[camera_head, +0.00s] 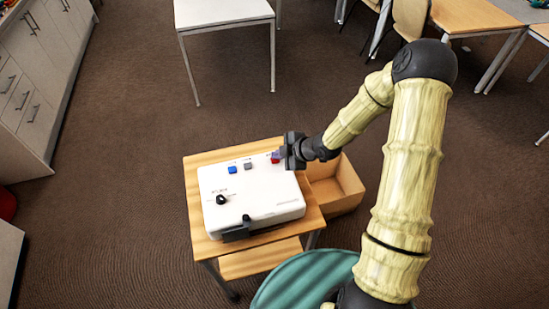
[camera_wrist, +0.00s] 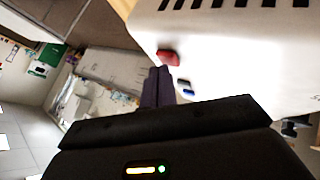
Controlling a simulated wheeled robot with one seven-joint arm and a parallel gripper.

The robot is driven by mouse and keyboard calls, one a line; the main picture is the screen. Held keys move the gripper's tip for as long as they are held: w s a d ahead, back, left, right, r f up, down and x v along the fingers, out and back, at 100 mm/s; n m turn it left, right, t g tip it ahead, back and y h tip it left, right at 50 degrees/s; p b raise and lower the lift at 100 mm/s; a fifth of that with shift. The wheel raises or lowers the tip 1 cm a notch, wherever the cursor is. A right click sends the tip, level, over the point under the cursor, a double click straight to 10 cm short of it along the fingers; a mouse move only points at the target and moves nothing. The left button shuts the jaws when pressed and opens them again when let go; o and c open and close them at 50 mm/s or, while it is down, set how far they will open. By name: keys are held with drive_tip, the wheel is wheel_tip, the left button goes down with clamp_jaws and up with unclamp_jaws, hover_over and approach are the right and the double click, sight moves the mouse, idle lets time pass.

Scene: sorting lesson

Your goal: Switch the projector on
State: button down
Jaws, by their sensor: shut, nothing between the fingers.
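The white projector (camera_head: 255,200) lies on a small wooden cart (camera_head: 196,169). Its top has a blue button (camera_head: 233,170), a grey button (camera_head: 248,166), a red button (camera_head: 275,160) and a black knob (camera_head: 221,199). My gripper (camera_head: 281,155) is shut and empty, at the red button near the projector's back right corner. In the wrist view the shut fingers (camera_wrist: 158,84) end close beside the red button (camera_wrist: 168,57); I cannot tell if they touch it. The blue button (camera_wrist: 188,93) shows farther along the casing. Labels beside the buttons are too small to read.
An open cardboard box (camera_head: 335,190) stands right of the cart. A teal round seat (camera_head: 300,281) is at the front, below my arm. A white table (camera_head: 225,14) stands behind, and cabinets (camera_head: 35,75) line the left. The brown floor around is mostly clear.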

drive_tip(key=shift+f, duration=0.25)
drive_tip(key=shift+r, duration=0.1)
drive_tip(key=shift+r+p, duration=0.4)
drive_tip(key=shift+r, duration=0.25)
wheel_tip(320, 180, up, 6)
drive_tip(key=p, duration=0.5)
idle(0.4)
drive_tip(key=shift+d, duration=0.1)
